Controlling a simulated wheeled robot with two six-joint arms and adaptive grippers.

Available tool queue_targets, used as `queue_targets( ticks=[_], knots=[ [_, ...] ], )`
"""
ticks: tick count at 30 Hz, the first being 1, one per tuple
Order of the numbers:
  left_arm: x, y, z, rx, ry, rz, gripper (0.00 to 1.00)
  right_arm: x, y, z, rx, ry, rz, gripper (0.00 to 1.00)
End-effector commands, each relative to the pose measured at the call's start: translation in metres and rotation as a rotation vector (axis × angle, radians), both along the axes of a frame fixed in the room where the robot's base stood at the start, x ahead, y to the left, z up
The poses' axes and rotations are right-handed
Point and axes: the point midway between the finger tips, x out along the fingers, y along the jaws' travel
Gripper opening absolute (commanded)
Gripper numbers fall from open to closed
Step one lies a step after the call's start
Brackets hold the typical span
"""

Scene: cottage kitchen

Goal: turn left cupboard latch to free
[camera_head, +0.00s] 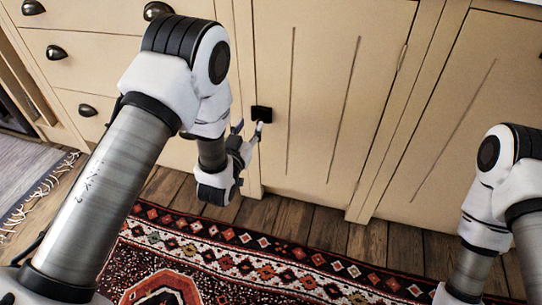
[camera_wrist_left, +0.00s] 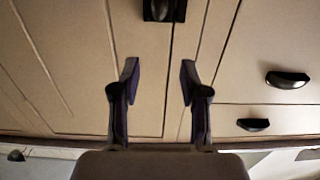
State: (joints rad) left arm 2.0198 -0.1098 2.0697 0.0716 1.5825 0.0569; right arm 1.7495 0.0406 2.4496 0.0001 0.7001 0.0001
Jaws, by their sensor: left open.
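The left cupboard latch (camera_head: 262,113) is a small black piece at the left edge of the cream cupboard door (camera_head: 325,90). It also shows at the top edge of the left wrist view (camera_wrist_left: 164,9), partly cut off, so I cannot tell which way it is turned. My left gripper (camera_head: 248,132) is just below and left of the latch in the head view. In the left wrist view its two dark fingers (camera_wrist_left: 160,72) are spread with nothing between them, and the latch lies beyond their tips. My right gripper is out of view.
Drawers with black cup handles (camera_head: 88,110) are left of the door. Another cupboard door (camera_head: 470,110) is on the right, partly behind my right arm. A patterned red rug (camera_head: 270,260) lies on the wooden floor (camera_head: 300,215) below.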

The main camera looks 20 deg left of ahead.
Motion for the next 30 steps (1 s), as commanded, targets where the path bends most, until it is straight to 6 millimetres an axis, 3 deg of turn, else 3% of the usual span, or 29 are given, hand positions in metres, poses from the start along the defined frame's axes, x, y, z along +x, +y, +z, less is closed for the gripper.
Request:
queue_targets(
  ticks=[1,4,11,21,30],
  knots=[
    [0.002,-0.002,-0.038,0.001,-0.014,-0.004,0.45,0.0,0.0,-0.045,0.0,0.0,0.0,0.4],
    [0.005,-0.004,-0.05,0.004,-0.031,-0.008,0.45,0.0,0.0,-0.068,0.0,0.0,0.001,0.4],
    [0.017,-0.005,-0.049,0.004,-0.043,-0.009,0.45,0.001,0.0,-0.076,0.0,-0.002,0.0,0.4],
    [0.076,-0.006,-0.05,0.004,-0.04,-0.009,0.45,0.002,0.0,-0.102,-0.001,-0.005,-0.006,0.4],
    [0.085,-0.007,-0.047,0.005,-0.037,-0.009,0.45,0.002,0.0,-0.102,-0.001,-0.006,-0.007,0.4]
  ],
)
